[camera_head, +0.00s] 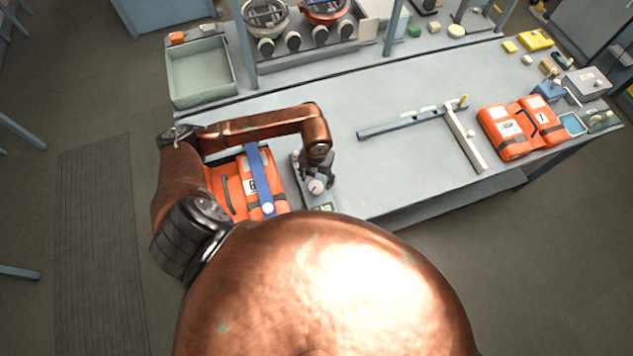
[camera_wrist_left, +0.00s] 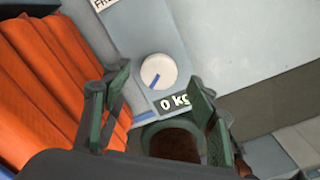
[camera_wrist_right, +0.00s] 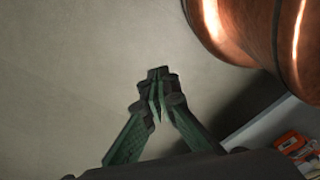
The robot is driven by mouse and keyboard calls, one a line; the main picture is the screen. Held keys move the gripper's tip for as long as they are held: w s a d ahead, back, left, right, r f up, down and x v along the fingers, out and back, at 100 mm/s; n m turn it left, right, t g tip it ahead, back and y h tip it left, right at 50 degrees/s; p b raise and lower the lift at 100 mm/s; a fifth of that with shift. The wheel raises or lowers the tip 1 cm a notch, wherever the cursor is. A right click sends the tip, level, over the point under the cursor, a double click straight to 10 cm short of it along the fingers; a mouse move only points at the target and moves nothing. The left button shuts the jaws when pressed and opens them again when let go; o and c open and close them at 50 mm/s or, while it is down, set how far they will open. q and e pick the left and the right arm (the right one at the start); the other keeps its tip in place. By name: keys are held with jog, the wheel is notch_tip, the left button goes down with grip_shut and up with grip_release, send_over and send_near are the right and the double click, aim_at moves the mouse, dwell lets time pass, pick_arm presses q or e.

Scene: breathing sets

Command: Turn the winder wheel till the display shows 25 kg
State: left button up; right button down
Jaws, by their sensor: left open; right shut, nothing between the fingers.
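The winder wheel (camera_wrist_left: 158,71) is a round white dial with a blue mark pointing down-left, on a grey device. It also shows in the head view (camera_head: 316,187). The display (camera_wrist_left: 172,103) beside it reads 0 kg; it is small in the head view (camera_head: 322,208). My left gripper (camera_head: 317,174) is open above the device. In the left wrist view its fingertips (camera_wrist_left: 159,82) stand either side of the wheel, apart from it as far as I can tell. My right gripper (camera_wrist_right: 158,84) is shut and empty in the right wrist view, with floor behind it.
An orange pack (camera_head: 231,190) with a blue strap (camera_head: 257,175) lies left of the device. Another orange pack (camera_head: 509,136) lies at the right. A grey T-shaped bar (camera_head: 395,126) lies mid-table. A green-grey tray (camera_head: 232,62) is at the back left.

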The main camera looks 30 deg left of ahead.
aim_at(316, 185)
pick_arm(q)
notch_tip(316, 185, down, 2)
jog(key=shift+s+f, duration=0.1)
jog(key=shift+f, duration=0.55)
jog(key=shift+c, duration=0.2)
jog(key=c, duration=1.1)
pick_arm(e)
jog(key=shift+s+r, duration=0.2)
jog(key=shift+s, duration=0.55)
